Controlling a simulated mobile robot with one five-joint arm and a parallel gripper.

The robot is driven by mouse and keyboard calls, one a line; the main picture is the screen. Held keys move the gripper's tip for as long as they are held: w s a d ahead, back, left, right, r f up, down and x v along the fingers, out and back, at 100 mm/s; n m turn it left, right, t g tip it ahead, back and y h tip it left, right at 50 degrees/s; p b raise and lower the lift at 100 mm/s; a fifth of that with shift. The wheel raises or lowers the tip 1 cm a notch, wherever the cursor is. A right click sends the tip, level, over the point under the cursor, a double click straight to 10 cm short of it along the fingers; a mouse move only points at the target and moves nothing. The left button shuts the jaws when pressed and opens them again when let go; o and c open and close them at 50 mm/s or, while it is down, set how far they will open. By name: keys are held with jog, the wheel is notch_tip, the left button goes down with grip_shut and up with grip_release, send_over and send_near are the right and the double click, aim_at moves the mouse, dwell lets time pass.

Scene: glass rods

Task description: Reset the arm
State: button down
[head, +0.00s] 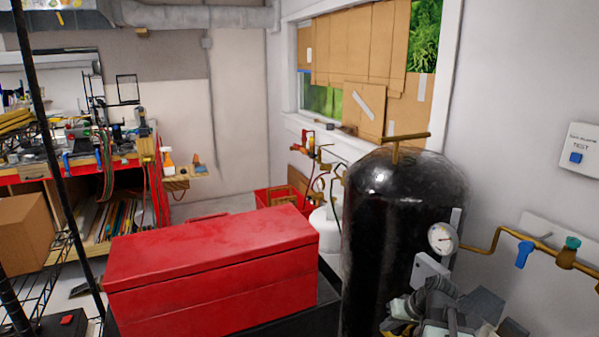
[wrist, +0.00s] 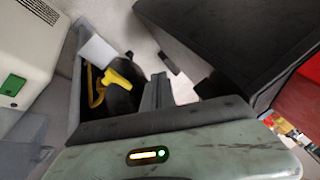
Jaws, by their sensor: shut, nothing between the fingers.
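My gripper (wrist: 158,88) shows in the wrist view as narrow grey fingers, close together above the pale grey-green housing with a lit indicator. It is shut with nothing held. In the head view, grey parts of my arm are folded at the bottom right, in front of the black tank (head: 395,215); the fingertips cannot be made out there. No glass rods can be made out in either view.
A red toolbox (head: 215,265) stands left of the tank. A brass pipe with a gauge (head: 443,238) and blue valve (head: 524,254) runs along the right wall. A cluttered workbench (head: 85,150) is at the far left. Floor shows between bench and toolbox.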

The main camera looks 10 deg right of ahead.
jog(key=a+n+g+p, duration=0.2)
jog(key=a+n+g, duration=0.1)
jog(key=a, duration=1.7)
jog(key=s+h, duration=0.1)
jog(key=s+a+g+h, duration=0.1)
jog(key=s, duration=0.1)
jog(key=s+m+g+h, duration=0.1)
jog(key=shift+s+a+r+p, duration=0.1)
jog(key=shift+s+a+p, duration=0.2)
jog(key=shift+a, duration=0.1)
jog(key=shift+w+d, duration=0.1)
jog(key=shift+d, duration=0.05)
